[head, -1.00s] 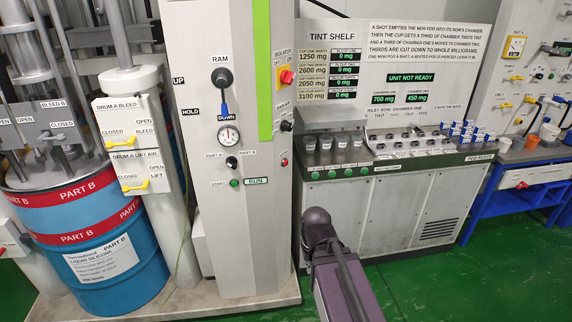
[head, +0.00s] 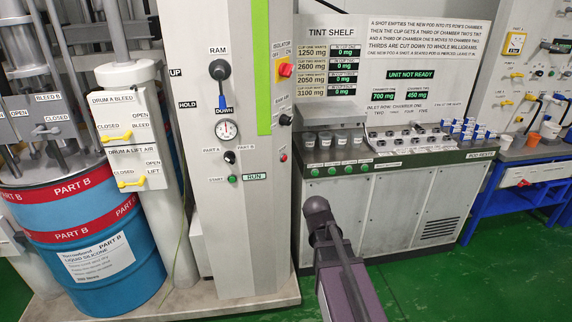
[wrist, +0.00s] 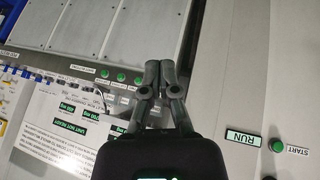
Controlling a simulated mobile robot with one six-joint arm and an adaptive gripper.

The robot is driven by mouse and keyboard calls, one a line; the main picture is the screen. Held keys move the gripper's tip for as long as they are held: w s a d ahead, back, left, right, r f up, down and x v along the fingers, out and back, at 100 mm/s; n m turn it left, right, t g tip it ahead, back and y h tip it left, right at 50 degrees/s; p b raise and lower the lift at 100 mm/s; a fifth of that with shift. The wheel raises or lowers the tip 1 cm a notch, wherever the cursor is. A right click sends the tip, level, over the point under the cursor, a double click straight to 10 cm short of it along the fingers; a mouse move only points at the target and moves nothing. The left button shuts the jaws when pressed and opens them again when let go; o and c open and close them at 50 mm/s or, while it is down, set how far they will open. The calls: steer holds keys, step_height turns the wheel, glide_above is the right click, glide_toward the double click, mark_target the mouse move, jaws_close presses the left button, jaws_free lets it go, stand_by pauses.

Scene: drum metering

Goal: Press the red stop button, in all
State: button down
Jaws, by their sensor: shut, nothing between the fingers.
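A small red button (head: 283,157) sits low on the right edge of the pale machine column, in the head view. I cannot make out any label on it. A green START button (head: 232,178) and a RUN sign (head: 255,176) are to its lower left. In the wrist view I see the START button (wrist: 277,145) and RUN sign (wrist: 242,138) to the right of my gripper (wrist: 161,72), upside down. My gripper is shut and empty, in front of the cabinet and column. The red button cannot be made out in the wrist view. The head view does not show the fingers.
The tint shelf cabinet (head: 395,215) stands right of the column, with several green buttons (head: 348,169) and cups along its front. A RAM lever (head: 220,85) and a red isolator switch (head: 285,70) are higher on the column. A blue drum (head: 95,260) stands left. Green floor is clear at right.

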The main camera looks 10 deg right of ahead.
mark_target(285, 158)
steer(key=w+r+n+t+y+b, duration=0.1)
steer(key=w+r+n+t+b, duration=0.1)
steer(key=w, duration=0.5)
steer(key=w+d+r+n+t+y+b, duration=0.1)
steer(key=w+r+n+t+b, duration=0.2)
steer(key=w+t, duration=0.3)
steer(key=w+r+n+t+y+b, duration=0.1)
steer(key=w+r+n+t+b, duration=0.1)
steer(key=w, duration=0.7)
steer(key=shift+w+d+r+n+t+b, duration=0.25)
steer(key=shift+n+t+b, duration=0.6)
steer(key=shift+n+t, duration=0.55)
steer(key=shift+s+r, duration=0.1)
steer(key=shift+a, duration=0.1)
steer(key=w+a, duration=0.6)
steer(key=shift+w+a, duration=0.1)
steer(key=shift+w, duration=0.15)
stand_by(0.5)
steer(key=shift+w+a, duration=0.2)
